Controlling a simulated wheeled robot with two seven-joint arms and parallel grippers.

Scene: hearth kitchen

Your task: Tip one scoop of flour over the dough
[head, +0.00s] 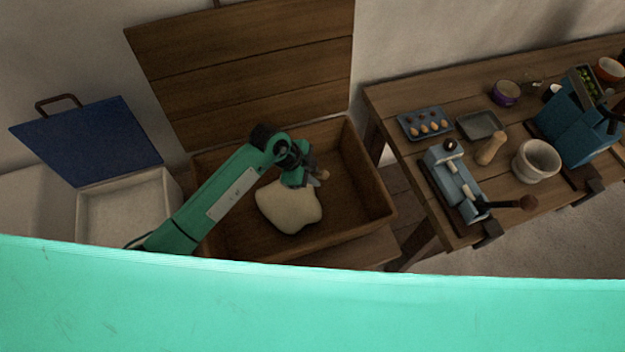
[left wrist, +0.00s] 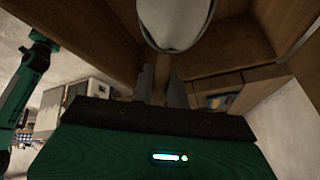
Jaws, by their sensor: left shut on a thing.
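The dough (head: 290,206) is a pale rounded lump on the floor of an open wooden trough (head: 381,213). My left gripper (head: 308,178) is over the trough, above the dough's upper right part. In the left wrist view, my left gripper (left wrist: 161,88) is shut on the wooden handle of a scoop (left wrist: 175,25). The scoop's pale rounded head lies beyond the fingertips, cut off by the top edge. I cannot tell whether flour is in it. An open white bin (head: 127,208) with a raised blue lid stands left of the trough. My right gripper is not in view.
The trough's wooden lid (head: 245,65) stands open behind it. To the right, a wooden table (head: 400,98) holds an egg tray (head: 425,123), a grey tray (head: 480,125), a mortar (head: 536,161), a blue-grey device (head: 455,185) and a blue box (head: 575,125).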

